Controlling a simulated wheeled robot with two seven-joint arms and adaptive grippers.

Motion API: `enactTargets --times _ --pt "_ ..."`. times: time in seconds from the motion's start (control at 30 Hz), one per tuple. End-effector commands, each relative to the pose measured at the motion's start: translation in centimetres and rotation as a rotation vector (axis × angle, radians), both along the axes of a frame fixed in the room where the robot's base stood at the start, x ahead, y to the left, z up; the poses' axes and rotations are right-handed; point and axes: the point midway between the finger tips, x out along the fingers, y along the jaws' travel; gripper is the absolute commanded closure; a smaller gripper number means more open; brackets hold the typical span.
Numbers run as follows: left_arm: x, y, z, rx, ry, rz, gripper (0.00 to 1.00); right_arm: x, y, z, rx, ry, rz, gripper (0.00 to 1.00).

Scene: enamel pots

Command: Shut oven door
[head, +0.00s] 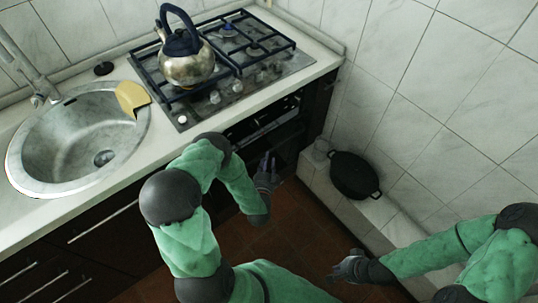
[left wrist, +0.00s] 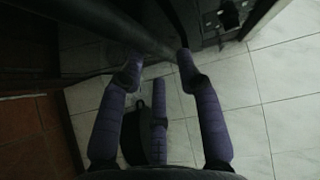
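The oven (head: 262,122) is built into the dark cabinet front under the gas stove. My left arm partly hides its front, and I cannot tell how far its door stands open. My left gripper (head: 268,165) is in front of the oven front, near its right part. In the left wrist view its purple fingers (left wrist: 158,70) are spread, with nothing held between them. A dark bar or door edge (left wrist: 125,28) runs just beyond the fingertips; contact is unclear. My right gripper (head: 338,268) is low at the right, away from the oven, with fingers apart and empty.
A kettle (head: 186,62) stands on the stove (head: 282,64). A sink (head: 62,142) with a yellow item (head: 131,97) on its rim is at left. A black pan (head: 354,175) rests on a tiled ledge right of the oven. Brown floor (head: 285,235) lies clear below.

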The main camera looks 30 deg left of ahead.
Motion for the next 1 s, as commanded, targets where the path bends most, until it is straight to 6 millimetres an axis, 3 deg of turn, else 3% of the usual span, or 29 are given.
enactTargets --times 0.1,0.3,0.67,0.8,1.0 --pt "1.8 0.7 -0.2 0.001 -0.003 0.0 0.65 0.0 0.0 -0.8 0.0 0.0 -0.001 1.0" --pt "3.5 1.4 -0.4 0.0 0.001 -0.001 0.65 0.0 0.0 -1.4 0.0 0.0 -0.001 1.0" --pt "4.0 1.6 -0.3 -0.001 0.001 0.0 0.65 0.0 0.0 -1.5 0.0 0.0 -0.001 1.0" --pt "4.0 1.6 -0.3 -0.001 0.001 0.0 0.99 0.0 0.0 -1.5 0.0 0.0 -0.001 1.0" --pt "4.0 1.6 -0.3 -0.002 0.0 0.0 1.0 0.0 0.0 -1.4 0.0 0.0 -0.001 1.0"
